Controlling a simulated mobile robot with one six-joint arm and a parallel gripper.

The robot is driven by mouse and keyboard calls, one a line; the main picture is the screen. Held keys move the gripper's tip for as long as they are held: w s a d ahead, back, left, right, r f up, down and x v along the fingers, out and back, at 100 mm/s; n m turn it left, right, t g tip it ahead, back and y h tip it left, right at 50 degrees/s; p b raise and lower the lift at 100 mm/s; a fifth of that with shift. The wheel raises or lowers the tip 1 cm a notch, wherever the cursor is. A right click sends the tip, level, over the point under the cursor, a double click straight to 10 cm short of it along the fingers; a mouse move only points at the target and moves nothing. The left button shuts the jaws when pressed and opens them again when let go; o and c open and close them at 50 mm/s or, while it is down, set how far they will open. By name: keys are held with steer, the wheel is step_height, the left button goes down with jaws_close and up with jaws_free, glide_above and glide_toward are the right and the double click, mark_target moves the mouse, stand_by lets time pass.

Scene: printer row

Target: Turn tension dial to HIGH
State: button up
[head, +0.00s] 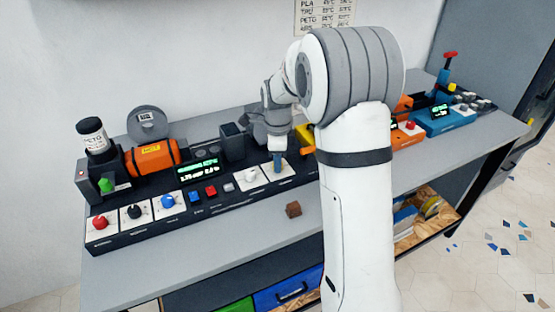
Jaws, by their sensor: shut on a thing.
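A long black control panel (150,232) carries a row of knobs on white plates. A red knob (100,222), a black knob (134,212) and a blue knob (168,201) are at its left. A pale grey knob (251,176) is further right. My gripper (277,158) points down over the rightmost white plate (288,172) and is shut on a small blue and tan dial (278,169) there. The fingers partly cover this dial. The labels are too small to read, so its setting and whether it is the tension dial cannot be told.
An orange cylinder (152,157), a lit display (198,170) and a dark box (233,142) stand behind the knobs. A brown block (293,209) lies on the grey bench in front. A blue unit (440,115) is at the far right. My arm hides the bench's middle.

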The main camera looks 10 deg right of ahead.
steer(key=o, duration=1)
step_height(320, 180, up, 7)
steer(key=shift+r, duration=0.45)
